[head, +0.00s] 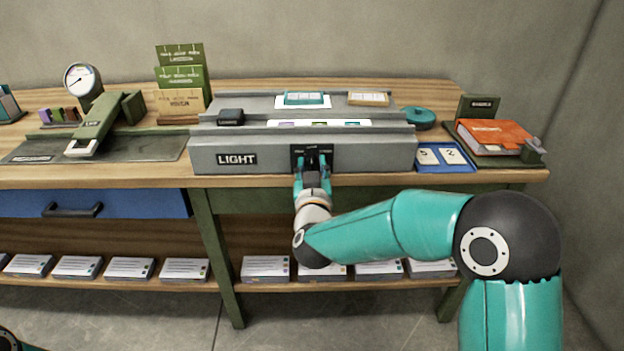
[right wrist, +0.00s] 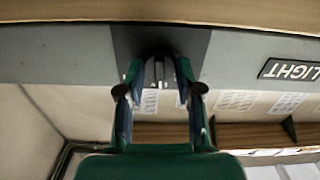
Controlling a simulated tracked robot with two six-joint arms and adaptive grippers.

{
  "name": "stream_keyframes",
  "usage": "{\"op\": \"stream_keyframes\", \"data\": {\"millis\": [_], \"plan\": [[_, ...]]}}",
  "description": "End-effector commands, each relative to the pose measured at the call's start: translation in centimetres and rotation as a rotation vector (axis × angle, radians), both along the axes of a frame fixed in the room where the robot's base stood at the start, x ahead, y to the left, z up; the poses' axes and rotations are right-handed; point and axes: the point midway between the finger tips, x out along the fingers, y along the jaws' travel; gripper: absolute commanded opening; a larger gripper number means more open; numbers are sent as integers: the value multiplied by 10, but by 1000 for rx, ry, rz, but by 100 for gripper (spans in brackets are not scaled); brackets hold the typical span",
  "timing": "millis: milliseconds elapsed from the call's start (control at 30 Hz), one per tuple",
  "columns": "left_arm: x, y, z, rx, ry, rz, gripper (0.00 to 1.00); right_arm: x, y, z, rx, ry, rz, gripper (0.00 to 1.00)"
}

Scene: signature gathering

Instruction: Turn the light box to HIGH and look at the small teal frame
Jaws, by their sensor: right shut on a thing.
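My right gripper (head: 312,168) is shut on the dark switch knob (head: 313,157) at this plate. The right wrist view shows its fingers (right wrist: 160,80) on both sides of the knob. The setting marks are too small to read. The small teal frame (head: 304,98) lies on a white lit patch on top of the box. My left gripper is not in view.
A tan frame (head: 368,99) and a small black block (head: 230,116) are also on the box. A teal round thing (head: 419,118), a blue tray (head: 446,168) and an orange book (head: 494,135) are to the right. A green press-like device (head: 105,121) stands at left.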

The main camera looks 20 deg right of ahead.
Motion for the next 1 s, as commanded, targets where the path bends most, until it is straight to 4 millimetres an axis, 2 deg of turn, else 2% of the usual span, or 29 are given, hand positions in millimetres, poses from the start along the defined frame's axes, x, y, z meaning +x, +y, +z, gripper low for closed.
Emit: {"op": "stream_keyframes", "data": {"millis": [33,500,1000], "plan": [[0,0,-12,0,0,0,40,0,1,-8,43,-8,4,1],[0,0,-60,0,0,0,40,-1,0,-8,473,-130,3,1],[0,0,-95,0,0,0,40,-1,-1,-7,844,-233,-1,1]]}}
